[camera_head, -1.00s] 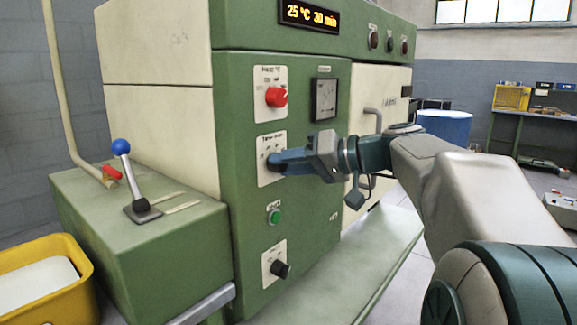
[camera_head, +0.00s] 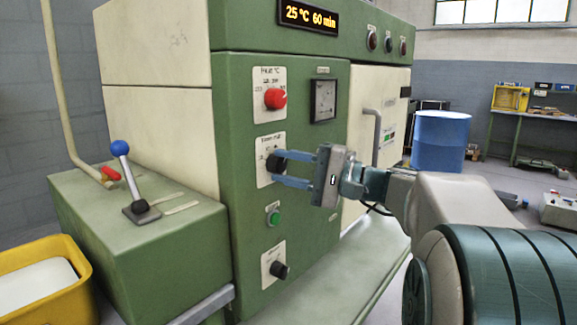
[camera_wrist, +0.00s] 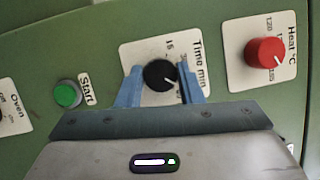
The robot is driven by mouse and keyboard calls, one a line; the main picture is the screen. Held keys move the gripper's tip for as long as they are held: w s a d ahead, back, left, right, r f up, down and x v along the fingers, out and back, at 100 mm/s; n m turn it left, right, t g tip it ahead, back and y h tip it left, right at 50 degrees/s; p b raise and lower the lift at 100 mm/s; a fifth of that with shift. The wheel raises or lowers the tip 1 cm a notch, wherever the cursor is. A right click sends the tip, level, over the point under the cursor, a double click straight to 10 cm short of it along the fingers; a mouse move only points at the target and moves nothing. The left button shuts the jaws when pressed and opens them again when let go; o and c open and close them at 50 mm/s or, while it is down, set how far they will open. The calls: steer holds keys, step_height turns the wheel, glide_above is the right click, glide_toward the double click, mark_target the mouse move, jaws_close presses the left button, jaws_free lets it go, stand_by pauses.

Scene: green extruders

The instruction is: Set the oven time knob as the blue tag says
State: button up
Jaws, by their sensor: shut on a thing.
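The black time knob (camera_head: 276,162) sits on a white label plate on the green oven panel. It also shows in the wrist view (camera_wrist: 159,75), its white pointer line toward the lower right. My gripper (camera_head: 283,168) is shut on the knob, one blue finger on each side of it. The oven display (camera_head: 309,17) reads 25 °C 60 min. Part of the time scale is hidden behind the fingers. I see no blue tag in these views.
The red heat knob (camera_head: 275,98) is above the time knob. The green start button (camera_head: 273,217) and a black oven knob (camera_head: 279,269) are below. A blue-tipped lever (camera_head: 121,149) and a yellow bin (camera_head: 78,272) stand at left. A blue barrel (camera_head: 440,140) stands behind.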

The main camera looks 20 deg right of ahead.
steer(key=shift+m+t+y, duration=0.3)
steer(key=shift+m+t, duration=0.5)
steer(key=shift+m, duration=1.4)
steer(key=o, duration=1)
steer(key=shift+f, duration=0.1)
steer(key=shift+c, duration=0.2)
steer(key=p+v, duration=0.1)
steer(key=v, duration=1.2)
steer(key=shift+s+d, duration=0.25)
steer(key=shift+d, duration=0.05)
